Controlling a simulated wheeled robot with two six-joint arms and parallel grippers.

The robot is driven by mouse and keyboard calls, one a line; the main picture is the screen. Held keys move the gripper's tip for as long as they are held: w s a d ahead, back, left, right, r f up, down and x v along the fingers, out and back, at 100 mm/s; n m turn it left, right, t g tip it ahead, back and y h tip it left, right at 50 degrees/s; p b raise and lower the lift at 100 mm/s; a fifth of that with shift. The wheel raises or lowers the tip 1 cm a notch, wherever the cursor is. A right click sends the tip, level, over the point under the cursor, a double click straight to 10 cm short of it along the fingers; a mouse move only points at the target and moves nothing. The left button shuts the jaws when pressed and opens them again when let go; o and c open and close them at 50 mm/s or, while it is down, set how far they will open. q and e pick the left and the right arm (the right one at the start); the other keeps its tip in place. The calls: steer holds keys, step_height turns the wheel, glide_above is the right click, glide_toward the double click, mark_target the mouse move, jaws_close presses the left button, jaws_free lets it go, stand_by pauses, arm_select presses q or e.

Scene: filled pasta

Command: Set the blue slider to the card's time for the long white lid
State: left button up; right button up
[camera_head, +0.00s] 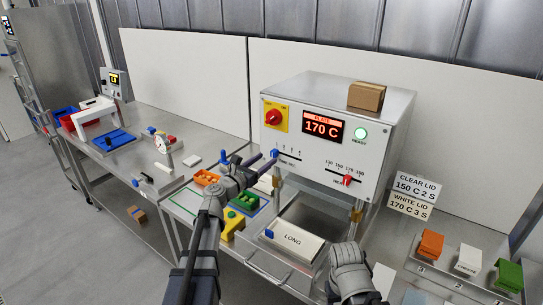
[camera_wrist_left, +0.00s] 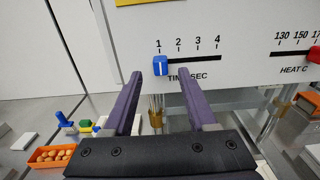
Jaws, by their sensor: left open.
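The blue slider (camera_wrist_left: 160,66) sits under the 1 on the TIME SEC scale, which runs from 1 to 4. It also shows on the machine front in the head view (camera_head: 275,153). My left gripper (camera_wrist_left: 161,76) is open, its purple fingers either side of the slider in the picture; contact cannot be told. The white lid card (camera_head: 411,206) reads 170 C 3 S; the clear lid card (camera_head: 416,186) reads 150 C 2 S. A white piece marked LONG (camera_head: 292,241) lies in front of the machine. My right gripper (camera_head: 349,258) is at lower right, fingers unclear.
The plate display (camera_head: 322,127) reads 170 C, with a lit green READY lamp (camera_head: 361,133). The red heat slider (camera_head: 347,180) stands right of the time scale. A red knob (camera_head: 274,117) is above. An orange tray (camera_head: 207,178) sits left of my left arm.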

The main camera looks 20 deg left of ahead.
mark_target(273, 155)
arm_select(q)
steer(key=x, duration=0.4)
steer(key=shift+w+d, duration=0.1)
steer(key=shift+w, duration=0.15)
jaws_close()
steer(key=shift+s, duration=0.1)
stand_by(1.1)
